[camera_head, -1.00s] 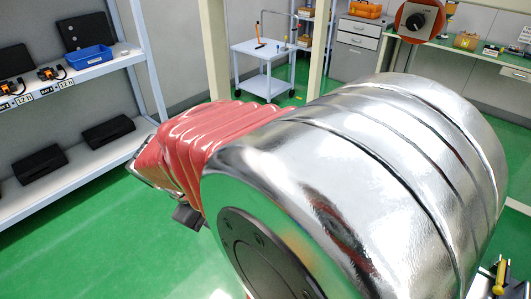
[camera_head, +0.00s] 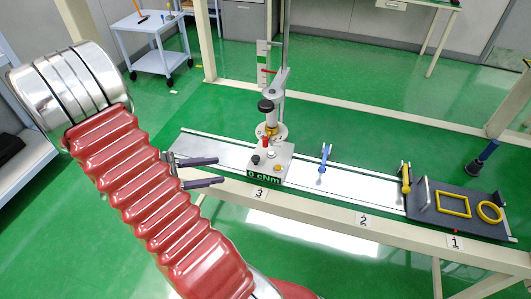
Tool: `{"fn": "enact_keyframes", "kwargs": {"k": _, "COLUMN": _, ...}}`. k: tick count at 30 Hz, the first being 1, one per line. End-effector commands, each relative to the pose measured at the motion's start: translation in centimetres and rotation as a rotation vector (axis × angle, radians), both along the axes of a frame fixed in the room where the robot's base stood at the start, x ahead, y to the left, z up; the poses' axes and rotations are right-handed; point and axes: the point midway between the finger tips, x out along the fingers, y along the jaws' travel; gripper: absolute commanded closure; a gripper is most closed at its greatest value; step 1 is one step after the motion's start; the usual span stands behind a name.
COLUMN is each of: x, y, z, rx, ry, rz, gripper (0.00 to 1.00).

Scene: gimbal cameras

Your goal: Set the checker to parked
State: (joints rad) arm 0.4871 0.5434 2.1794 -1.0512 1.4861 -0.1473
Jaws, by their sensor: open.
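The checker (camera_head: 272,163) appears to be the grey box unit with a "0 cNm" display, near label 3 on the long rail (camera_head: 375,192). A black knob, a brass-coloured collar and a small red lever stand upright on its top. My gripper (camera_head: 221,171) is to the left of the checker, near the rail's left part. Its two dark fingers are spread apart, point right toward the checker and hold nothing. A small gap shows between the fingertips and the box.
A blue-handled tool (camera_head: 323,158) and a yellow-handled tool (camera_head: 405,178) stand along the rail. A dark tray (camera_head: 462,225) with yellow shapes lies at the right end, by label 1. A pale upright post with a scale (camera_head: 263,65) rises behind the checker. Beam legs frame the bench.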

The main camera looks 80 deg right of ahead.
Motion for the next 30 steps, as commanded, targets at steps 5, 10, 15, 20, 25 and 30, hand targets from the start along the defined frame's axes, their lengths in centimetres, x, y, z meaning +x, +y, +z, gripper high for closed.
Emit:
{"fn": "enact_keyframes", "kwargs": {"k": 5, "x": -1.2, "y": -2.7, "z": -2.2, "rx": 0.001, "ry": 0.157, "rz": 0.03, "gripper": 0.58}}
{"fn": "enact_keyframes", "kwargs": {"k": 10, "x": -2.1, "y": -4.8, "z": -4.1, "rx": 0.004, "ry": 0.283, "rz": 0.062, "gripper": 0.58}}
{"fn": "enact_keyframes", "kwargs": {"k": 15, "x": -2.5, "y": -5.9, "z": -5.2, "rx": 0.006, "ry": 0.351, "rz": 0.085, "gripper": 0.58}}
{"fn": "enact_keyframes", "kwargs": {"k": 20, "x": -2.6, "y": -6.1, "z": -5.4, "rx": 0.007, "ry": 0.364, "rz": 0.09, "gripper": 0.58}}
{"fn": "enact_keyframes", "kwargs": {"k": 25, "x": -2.5, "y": -6.1, "z": -5.4, "rx": 0.006, "ry": 0.362, "rz": 0.09, "gripper": 0.58}}
{"fn": "enact_keyframes", "kwargs": {"k": 30, "x": -2.7, "y": -6.2, "z": -5.3, "rx": 0.007, "ry": 0.362, "rz": 0.089, "gripper": 0.58}}
